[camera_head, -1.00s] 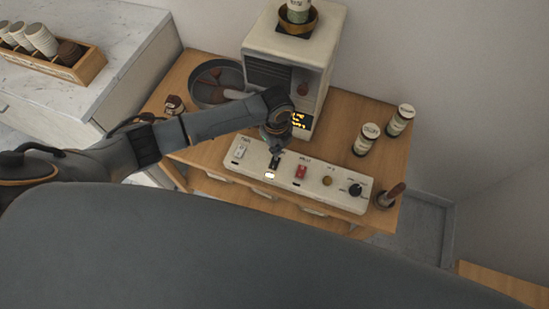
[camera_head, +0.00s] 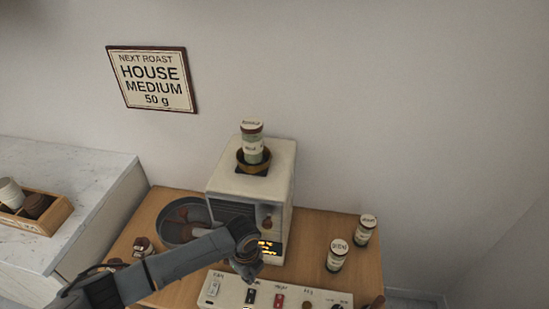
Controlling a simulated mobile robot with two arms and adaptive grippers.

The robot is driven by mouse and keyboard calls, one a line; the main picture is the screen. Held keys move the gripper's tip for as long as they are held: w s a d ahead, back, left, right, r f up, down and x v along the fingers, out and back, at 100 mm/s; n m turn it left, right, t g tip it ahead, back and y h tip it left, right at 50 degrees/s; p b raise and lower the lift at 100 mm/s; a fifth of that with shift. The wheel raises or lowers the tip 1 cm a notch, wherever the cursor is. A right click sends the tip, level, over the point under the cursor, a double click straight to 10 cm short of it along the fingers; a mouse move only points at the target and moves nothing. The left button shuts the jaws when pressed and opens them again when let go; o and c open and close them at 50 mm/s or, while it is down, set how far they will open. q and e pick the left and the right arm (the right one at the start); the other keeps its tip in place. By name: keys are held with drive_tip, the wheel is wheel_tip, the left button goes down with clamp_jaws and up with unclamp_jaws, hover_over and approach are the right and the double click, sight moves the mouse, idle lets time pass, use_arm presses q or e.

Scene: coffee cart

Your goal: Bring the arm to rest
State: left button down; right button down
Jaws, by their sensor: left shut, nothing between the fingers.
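My left gripper (camera_head: 246,269) is shut and empty. It points down above the white control panel (camera_head: 228,292), in front of the white roaster (camera_head: 284,178). The arm comes in from the lower left across the wooden cart top. The panel carries a red switch (camera_head: 280,300) and other controls, and the picture's bottom edge cuts it off. From this view I cannot tell whether the fingertips touch the panel. My right gripper is not in view.
A jar (camera_head: 252,143) stands in the bowl on the roaster. Two jars (camera_head: 338,254) (camera_head: 366,229) stand at the right. A round dark pan (camera_head: 168,231) lies left of the roaster. A wooden box of cups (camera_head: 50,217) sits on the marble counter. A sign (camera_head: 152,80) hangs above.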

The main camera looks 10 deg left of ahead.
use_arm(q)
drive_tip(key=s+d+r+n+t+h, duration=0.1)
drive_tip(key=s+d+r+n+h, duration=0.25)
drive_tip(key=s+d+n, duration=0.5)
drive_tip(key=s+a+r+n+t+y, duration=0.1)
drive_tip(key=s+a+r+n+y, duration=0.1)
drive_tip(key=s+a+r+n, duration=0.4)
drive_tip(key=s+a+r+n+t+y, duration=0.1)
drive_tip(key=s+a+n+t, duration=0.1)
drive_tip(key=s+a+n, duration=0.5)
wheel_tip(320, 180, down, 30)
drive_tip(key=w+a+g+b, duration=0.1)
drive_tip(key=a+g+b, duration=0.15)
drive_tip(key=b, duration=0.35)
drive_tip(key=s+a+f+b, duration=0.1)
drive_tip(key=s+f+b, duration=0.1)
drive_tip(key=s+f, duration=0.6)
drive_tip(key=s+a+f+b, duration=0.2)
drive_tip(key=s+f, duration=0.7)
drive_tip(key=f, duration=0.6)
drive_tip(key=shift+b, duration=0.55)
